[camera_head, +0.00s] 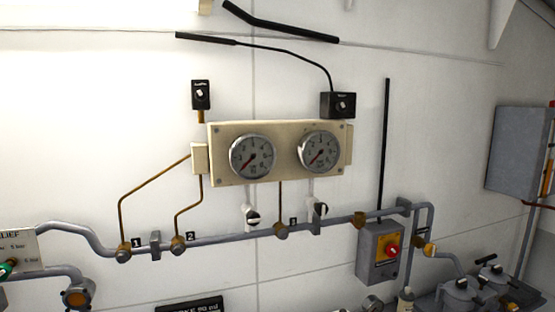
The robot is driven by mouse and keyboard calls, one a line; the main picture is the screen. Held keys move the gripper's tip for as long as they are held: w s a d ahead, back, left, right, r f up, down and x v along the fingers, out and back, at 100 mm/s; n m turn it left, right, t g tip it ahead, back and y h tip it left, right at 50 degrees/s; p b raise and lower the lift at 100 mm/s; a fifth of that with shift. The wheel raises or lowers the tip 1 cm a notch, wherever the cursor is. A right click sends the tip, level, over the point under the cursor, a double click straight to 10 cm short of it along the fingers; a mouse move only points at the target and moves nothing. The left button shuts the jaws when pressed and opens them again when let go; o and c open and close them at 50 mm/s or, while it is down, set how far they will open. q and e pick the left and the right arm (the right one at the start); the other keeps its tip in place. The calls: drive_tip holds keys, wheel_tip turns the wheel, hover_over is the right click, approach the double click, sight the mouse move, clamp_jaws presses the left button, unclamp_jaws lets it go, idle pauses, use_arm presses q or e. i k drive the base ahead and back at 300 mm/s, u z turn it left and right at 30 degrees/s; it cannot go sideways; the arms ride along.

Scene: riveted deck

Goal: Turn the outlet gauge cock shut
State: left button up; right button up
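A cream gauge panel (222,178) is fixed to the wall and carries a left dial gauge (252,157) and a right dial gauge (319,152). Thin brass lines run from the panel down to brass fittings on the grey pipe: one by label 1 (123,256), one by label 2 (177,244), and one by label 3 (281,231). Two pale fittings with black parts sit below the gauges, a left one (251,215) and a right one (318,210). I cannot tell which is the outlet gauge cock, nor how any handle is set. Neither gripper is in view.
A grey box with a red knob (392,249) hangs right of the gauges. Lidded fittings (460,290) stand at lower right, and a grey cabinet (520,150) is on the right wall. A green-knobbed valve (7,268) is at lower left. The space before the gauges looks clear.

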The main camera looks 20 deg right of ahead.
sight(321, 209)
drive_tip(key=k, duration=1)
drive_tip(key=z, duration=1)
drive_tip(key=i, duration=0.9)
drive_tip(key=u, duration=0.2)
